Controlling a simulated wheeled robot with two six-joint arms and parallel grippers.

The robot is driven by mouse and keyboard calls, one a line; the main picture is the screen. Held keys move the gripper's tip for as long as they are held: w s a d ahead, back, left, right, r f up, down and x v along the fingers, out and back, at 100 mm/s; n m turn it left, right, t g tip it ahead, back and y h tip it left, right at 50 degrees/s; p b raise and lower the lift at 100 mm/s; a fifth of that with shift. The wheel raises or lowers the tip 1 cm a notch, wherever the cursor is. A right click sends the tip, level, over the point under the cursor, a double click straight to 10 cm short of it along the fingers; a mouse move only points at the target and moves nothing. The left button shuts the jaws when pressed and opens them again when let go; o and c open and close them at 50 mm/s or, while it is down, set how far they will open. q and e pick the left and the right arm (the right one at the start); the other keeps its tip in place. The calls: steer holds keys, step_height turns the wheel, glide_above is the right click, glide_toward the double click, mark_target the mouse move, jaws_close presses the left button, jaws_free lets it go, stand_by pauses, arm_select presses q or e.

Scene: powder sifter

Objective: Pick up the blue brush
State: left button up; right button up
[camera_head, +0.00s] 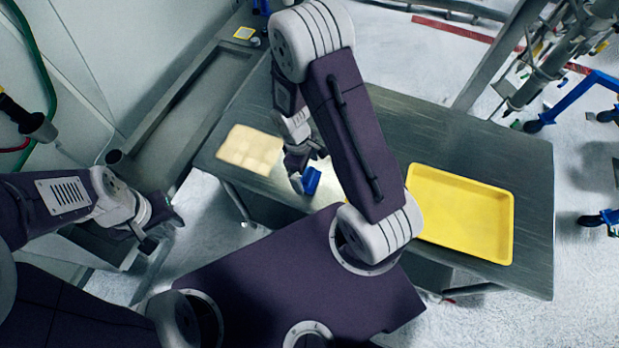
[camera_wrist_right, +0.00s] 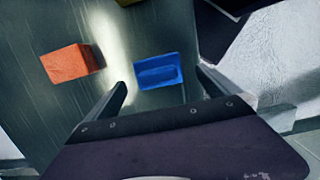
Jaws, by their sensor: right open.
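The blue brush (camera_head: 311,180) lies on the grey metal table (camera_head: 467,140), near its front edge. In the right wrist view the blue brush (camera_wrist_right: 158,72) is a blue block with a recessed face, framed between my two finger tips. My right gripper (camera_head: 307,169) is open at the brush, one finger on each side in the wrist view (camera_wrist_right: 162,86). The fingers look apart from it, and I cannot tell the exact height gap. My left gripper (camera_head: 165,229) hangs at the left, away from the table, with its fingers apart and empty.
An orange block (camera_wrist_right: 70,63) lies left of the brush in the wrist view. A yellow tray (camera_head: 460,212) sits on the table's right side, a pale yellow board (camera_head: 250,149) on its left. My right arm hides the table's middle.

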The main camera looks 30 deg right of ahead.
mark_target(308, 174)
steer(key=f, duration=0.4)
steer(key=shift+s+d+f, duration=0.15)
steer(key=shift+s+d, duration=0.1)
steer(key=shift+w+d+f, duration=0.15)
steer(key=shift+f, duration=0.25)
steer(key=shift+r, duration=0.1)
steer(key=c, duration=1.5)
step_height(308, 174, up, 10)
steer(key=shift+p, duration=0.45)
